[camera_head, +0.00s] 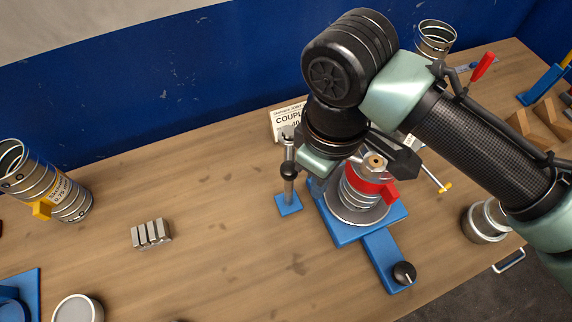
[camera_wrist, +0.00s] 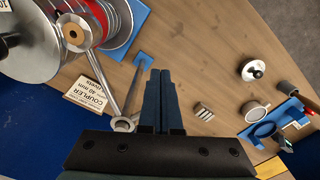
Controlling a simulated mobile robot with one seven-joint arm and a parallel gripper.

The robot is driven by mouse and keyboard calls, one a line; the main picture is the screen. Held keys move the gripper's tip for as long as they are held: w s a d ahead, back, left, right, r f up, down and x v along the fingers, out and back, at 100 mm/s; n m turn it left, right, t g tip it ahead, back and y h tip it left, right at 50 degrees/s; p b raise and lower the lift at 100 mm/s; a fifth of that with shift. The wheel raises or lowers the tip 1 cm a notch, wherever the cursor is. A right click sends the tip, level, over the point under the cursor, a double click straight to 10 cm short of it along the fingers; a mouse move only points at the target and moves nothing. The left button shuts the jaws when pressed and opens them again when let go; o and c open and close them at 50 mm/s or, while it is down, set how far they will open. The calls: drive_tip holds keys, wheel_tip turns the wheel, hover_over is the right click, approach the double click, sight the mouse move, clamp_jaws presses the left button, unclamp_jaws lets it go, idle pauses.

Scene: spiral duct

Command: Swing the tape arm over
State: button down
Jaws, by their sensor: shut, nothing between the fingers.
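The tape station has a thin silver post (camera_head: 289,165) on a small blue foot (camera_head: 288,205), left of the duct. In the wrist view, the silver tape arm (camera_wrist: 100,83) reaches from the post head towards the duct and spool at upper left. A short metal duct with a red band (camera_head: 366,188) stands on a blue base (camera_head: 345,233). My gripper (camera_wrist: 161,75) is shut and empty, its fingertips close beside the post in the wrist view; I cannot tell whether they touch.
A COUPLER sign (camera_head: 285,122) stands behind the post. A grey slotted block (camera_head: 151,233) and a spiral duct piece (camera_head: 65,195) lie to the left. A black knob (camera_head: 404,272) sits on the base's front extension. The tabletop between block and post is clear.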

wheel_tip(320, 180, up, 8)
drive_tip(key=p, duration=0.7)
drive_tip(key=shift+r, duration=0.1)
idle(0.4)
